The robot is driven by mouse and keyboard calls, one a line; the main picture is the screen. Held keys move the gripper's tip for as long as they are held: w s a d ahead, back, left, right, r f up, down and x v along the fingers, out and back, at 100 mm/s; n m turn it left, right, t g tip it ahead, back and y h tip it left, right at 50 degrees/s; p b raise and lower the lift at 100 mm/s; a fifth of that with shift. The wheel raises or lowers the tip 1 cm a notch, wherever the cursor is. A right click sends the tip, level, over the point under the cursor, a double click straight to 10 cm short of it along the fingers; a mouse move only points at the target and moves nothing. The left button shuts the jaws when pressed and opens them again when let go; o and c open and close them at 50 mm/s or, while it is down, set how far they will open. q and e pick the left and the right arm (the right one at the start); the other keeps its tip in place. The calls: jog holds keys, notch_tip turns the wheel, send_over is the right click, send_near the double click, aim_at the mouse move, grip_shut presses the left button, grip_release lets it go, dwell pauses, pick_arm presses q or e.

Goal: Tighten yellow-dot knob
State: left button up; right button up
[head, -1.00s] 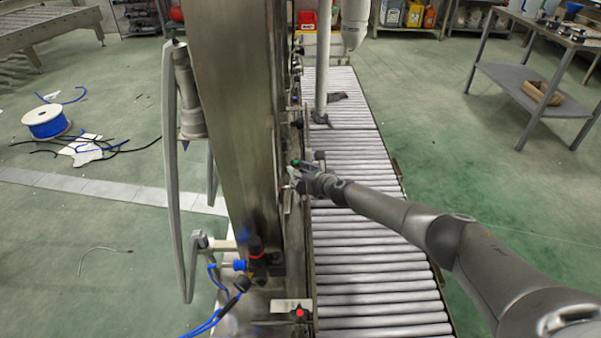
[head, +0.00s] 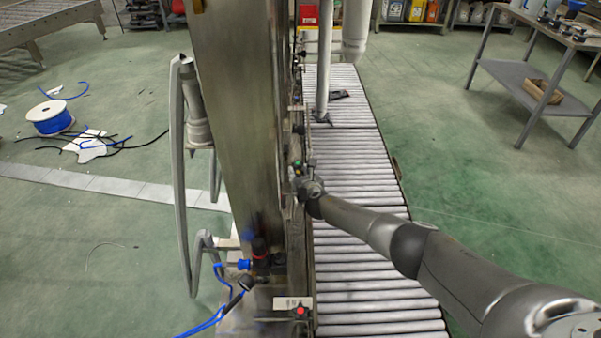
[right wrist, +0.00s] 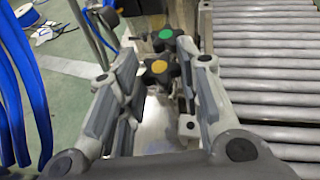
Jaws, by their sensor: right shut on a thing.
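The yellow-dot knob (right wrist: 159,67) is a dark lobed knob with a yellow centre. In the right wrist view it sits between the fingertips of my right gripper (right wrist: 157,58), which is shut on it. A similar green-dot knob (right wrist: 165,34) sits just beyond the yellow one, outside the grip. My left gripper is not in view.
The steel frame (head: 237,110) stands left of the roller conveyor (head: 362,240). A red-dot knob (head: 300,311) is nearer on the frame. Blue hoses (right wrist: 25,90) hang at the left of the wrist view. A vertical post (head: 324,65) stands farther along the conveyor.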

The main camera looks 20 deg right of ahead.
jog(key=shift+a+m+h, duration=0.25)
jog(key=shift+m+h, duration=0.35)
jog(key=shift+h, duration=0.1)
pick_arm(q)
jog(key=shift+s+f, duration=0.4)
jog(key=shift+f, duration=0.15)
pick_arm(e)
jog(key=shift+m+h, duration=0.3)
jog(key=shift+h, duration=0.1)
jog(key=shift+m+g+h, duration=0.3)
jog(key=o, duration=1)
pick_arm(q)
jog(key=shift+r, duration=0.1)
